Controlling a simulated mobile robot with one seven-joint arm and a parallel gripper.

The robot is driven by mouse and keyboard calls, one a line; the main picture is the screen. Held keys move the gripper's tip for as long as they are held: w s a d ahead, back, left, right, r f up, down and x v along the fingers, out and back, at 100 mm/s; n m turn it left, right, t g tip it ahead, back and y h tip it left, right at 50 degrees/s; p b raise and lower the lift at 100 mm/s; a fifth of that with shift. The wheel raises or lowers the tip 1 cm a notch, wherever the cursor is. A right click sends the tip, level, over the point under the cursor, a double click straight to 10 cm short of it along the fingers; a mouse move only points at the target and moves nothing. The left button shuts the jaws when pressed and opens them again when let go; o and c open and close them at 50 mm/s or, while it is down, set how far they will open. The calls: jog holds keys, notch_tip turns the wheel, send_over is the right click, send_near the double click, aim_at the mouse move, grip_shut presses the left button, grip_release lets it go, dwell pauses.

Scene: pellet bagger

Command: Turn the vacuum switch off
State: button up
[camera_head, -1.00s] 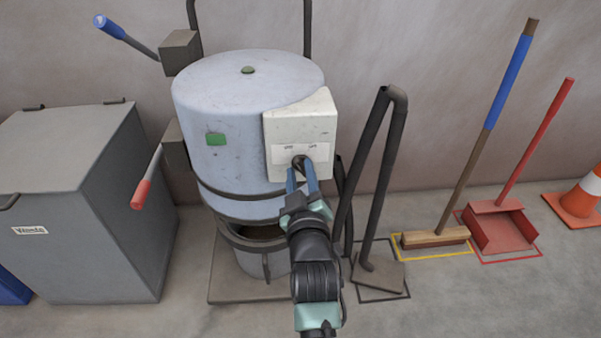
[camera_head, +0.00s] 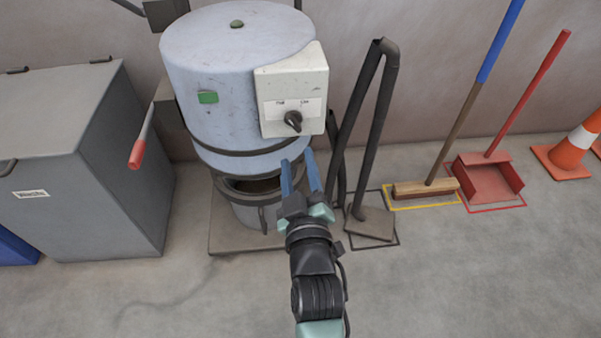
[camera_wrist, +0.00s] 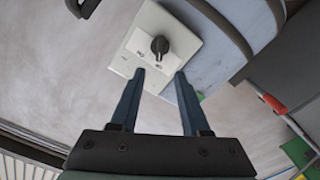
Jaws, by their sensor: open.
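The vacuum switch is a dark rotary knob (camera_head: 293,121) on a pale switch box (camera_head: 292,83) fixed to the front right of the grey-blue drum (camera_head: 220,130). Two small marks sit above the knob on a white label, too small to read surely. I cannot tell surely which mark the knob points at. My gripper (camera_head: 299,157) is open and empty, below the knob and clear of it. In the wrist view the knob (camera_wrist: 159,46) shows beyond and between the two blue fingers (camera_wrist: 155,84), apart from them.
A black bent hose (camera_head: 365,130) stands right of the drum. A grey bin (camera_head: 110,150) and a red-tipped lever (camera_head: 138,152) are on the left. A broom (camera_head: 425,187), red dustpan (camera_head: 487,182) and cone (camera_head: 570,155) stand at the right. The front floor is clear.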

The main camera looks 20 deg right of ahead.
jog(key=shift+v, duration=1.7)
jog(key=w+a+r+m+t+y, duration=0.1)
jog(key=a+r+t, duration=0.25)
jog(key=r, duration=1.05)
jog(key=w+a+r+t+y, duration=0.2)
jog(key=a+r, duration=0.2)
jog(key=r, duration=1)
jog(key=s+a+r+m+t+y+p, duration=0.1)
jog(key=s+a+r+t, duration=0.1)
jog(key=s+r, duration=0.35)
jog(key=s+a+r+t, duration=0.1)
jog(key=s+a+r, duration=0.15)
jog(key=r, duration=0.65)
jog(key=s+a+r+m+t+y+p, duration=0.1)
jog(key=s+a+r+t, duration=0.2)
jog(key=r, duration=0.4)
notch_tip(320, 180, up, 35)
jog(key=g+p, duration=0.1)
jog(key=p, duration=3.4)
jog(key=shift+d, duration=0.2)
jog(key=shift+g, duration=0.25)
